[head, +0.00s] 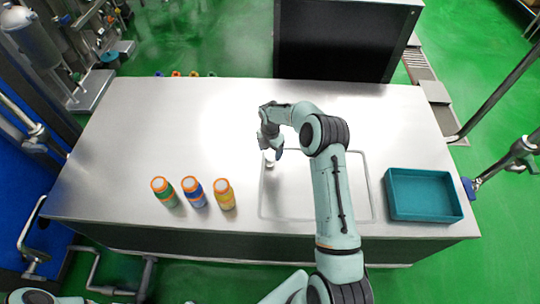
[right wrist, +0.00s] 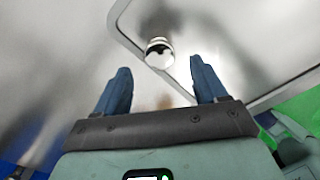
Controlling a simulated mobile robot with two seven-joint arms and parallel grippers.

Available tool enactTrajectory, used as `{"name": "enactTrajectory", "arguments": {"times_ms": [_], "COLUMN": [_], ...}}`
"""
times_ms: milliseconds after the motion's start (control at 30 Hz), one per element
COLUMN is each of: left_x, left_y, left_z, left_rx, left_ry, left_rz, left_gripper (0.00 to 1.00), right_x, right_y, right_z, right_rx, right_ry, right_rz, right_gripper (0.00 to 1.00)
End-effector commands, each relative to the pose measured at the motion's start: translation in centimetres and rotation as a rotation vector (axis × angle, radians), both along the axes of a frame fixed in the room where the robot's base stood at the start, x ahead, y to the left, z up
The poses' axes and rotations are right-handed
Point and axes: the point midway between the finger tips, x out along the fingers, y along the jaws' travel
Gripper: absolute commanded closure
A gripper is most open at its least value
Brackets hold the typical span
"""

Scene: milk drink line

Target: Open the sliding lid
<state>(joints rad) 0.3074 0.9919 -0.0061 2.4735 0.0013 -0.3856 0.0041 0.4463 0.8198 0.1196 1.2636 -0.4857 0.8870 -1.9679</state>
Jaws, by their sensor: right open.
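The sliding lid (head: 290,200) is a flat metal panel within a rounded rectangular outline on the right half of the steel counter. It looks shut, with no opening showing. A small shiny round knob (head: 269,164) stands near its upper left corner, and the knob also shows in the right wrist view (right wrist: 159,53). My right gripper (head: 271,151) is just above and beside the knob. In the right wrist view its two blue fingers (right wrist: 162,84) are apart and empty, with the knob ahead of the gap between them. I cannot tell any contact. My left gripper is out of view.
A teal tray (head: 424,215) sits at the right edge. The counter's back left is clear.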

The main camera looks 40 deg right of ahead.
Motion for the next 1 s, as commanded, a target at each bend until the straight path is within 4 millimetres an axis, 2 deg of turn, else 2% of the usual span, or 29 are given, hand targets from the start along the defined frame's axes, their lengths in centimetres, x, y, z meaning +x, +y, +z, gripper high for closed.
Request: {"name": "enactTrajectory", "arguments": {"times_ms": [100,233,633,833,867,1000], "left_x": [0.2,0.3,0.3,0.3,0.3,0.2], "left_y": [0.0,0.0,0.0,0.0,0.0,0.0], "left_z": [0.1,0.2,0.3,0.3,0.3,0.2], "left_rx": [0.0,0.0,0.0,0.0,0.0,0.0], "left_ry": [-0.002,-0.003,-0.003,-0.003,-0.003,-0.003], "left_rz": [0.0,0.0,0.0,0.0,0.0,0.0], "left_gripper": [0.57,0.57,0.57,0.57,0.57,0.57], "right_x": [0.0,0.0,0.0,0.0,0.0,-0.1], "right_y": [0.0,0.0,0.0,0.0,0.0,-0.1], "right_z": [-2.0,-3.3,-4.0,-4.0,-4.0,-4.0], "right_rx": [0.0,0.0,-0.001,-0.001,-0.001,-0.001], "right_ry": [0.002,0.001,-0.001,-0.001,-0.001,-0.001], "right_rz": [0.0,0.0,0.0,0.0,0.0,-0.001], "right_gripper": [0.29,0.29,0.29,0.94,1.0,1.0]}}
